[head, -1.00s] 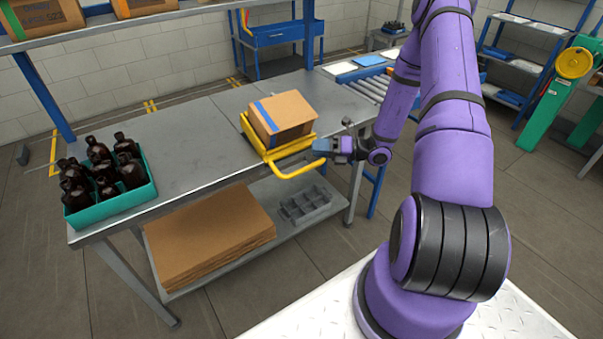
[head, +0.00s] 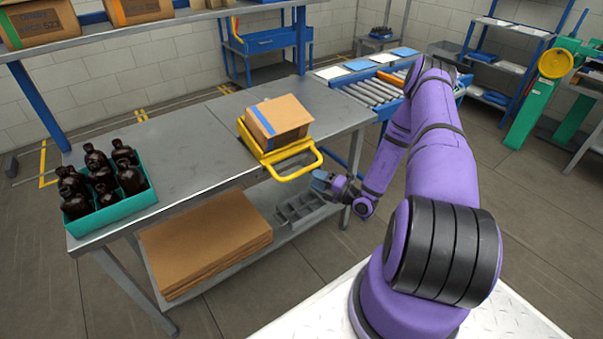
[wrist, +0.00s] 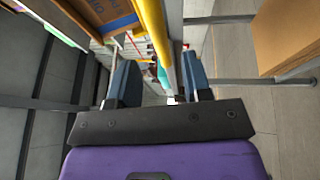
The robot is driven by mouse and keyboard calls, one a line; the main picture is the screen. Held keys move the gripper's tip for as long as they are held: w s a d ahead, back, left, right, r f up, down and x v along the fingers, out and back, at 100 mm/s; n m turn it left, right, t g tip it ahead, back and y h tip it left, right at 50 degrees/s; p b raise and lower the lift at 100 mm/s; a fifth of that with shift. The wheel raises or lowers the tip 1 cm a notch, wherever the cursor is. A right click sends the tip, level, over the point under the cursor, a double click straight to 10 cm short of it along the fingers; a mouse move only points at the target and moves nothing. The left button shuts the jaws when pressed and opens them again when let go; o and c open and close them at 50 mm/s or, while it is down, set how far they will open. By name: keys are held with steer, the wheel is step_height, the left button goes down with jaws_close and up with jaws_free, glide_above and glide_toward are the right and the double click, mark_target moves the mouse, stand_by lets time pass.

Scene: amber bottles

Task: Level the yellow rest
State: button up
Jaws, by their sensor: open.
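The yellow rest (head: 268,158) sits at the front edge of the grey bench, its looped handle sticking out over the edge. A cardboard box (head: 279,120) with a blue stripe lies in it. I cannot tell for sure whether the rest is level. My gripper (head: 321,181) is open and empty, just below and to the right of the handle, apart from it in the head view. In the wrist view my two blue-grey fingers (wrist: 160,82) stand apart. The yellow handle (wrist: 154,28) runs ahead of them, with part of the box (wrist: 108,12) at upper left.
A teal crate (head: 112,212) of several dark bottles stands at the bench's left end. Cardboard sheets (head: 205,235) and a grey divided tray (head: 300,207) lie on the lower shelf. A roller conveyor (head: 372,92) is behind. The bench (head: 195,140) between crate and rest is clear.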

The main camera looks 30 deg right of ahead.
mark_target(302, 170)
steer(key=x, duration=0.6)
steer(key=shift+w+a, duration=0.1)
steer(key=shift+w, duration=0.15)
jaws_close()
